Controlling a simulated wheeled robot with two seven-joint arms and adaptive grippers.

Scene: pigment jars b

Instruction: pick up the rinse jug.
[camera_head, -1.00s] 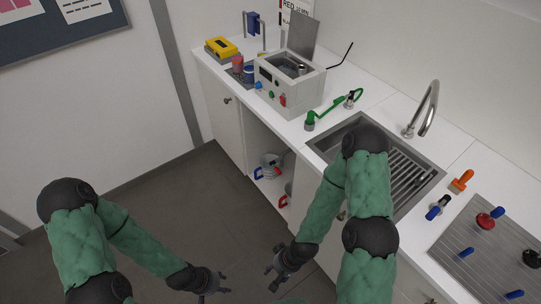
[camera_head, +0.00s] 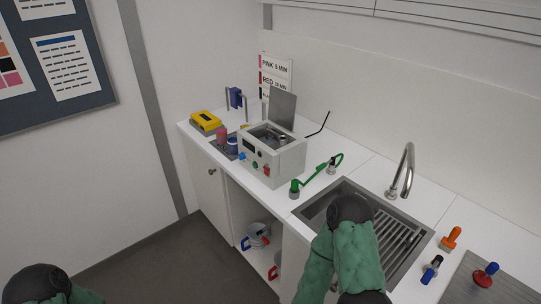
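I cannot tell which one is the rinse jug. Both of my grippers are outside the view. Only my upper left arm shows at the bottom left and my upper right arm in front of the sink.
On the white counter stand a grey bath box (camera_head: 272,155) with its lid raised, a yellow box (camera_head: 206,121), a green hose (camera_head: 318,175) and a sink with a faucet (camera_head: 405,172). Stamps with orange (camera_head: 452,237) and blue handles lie at the right. The floor (camera_head: 170,262) before the cabinet is clear.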

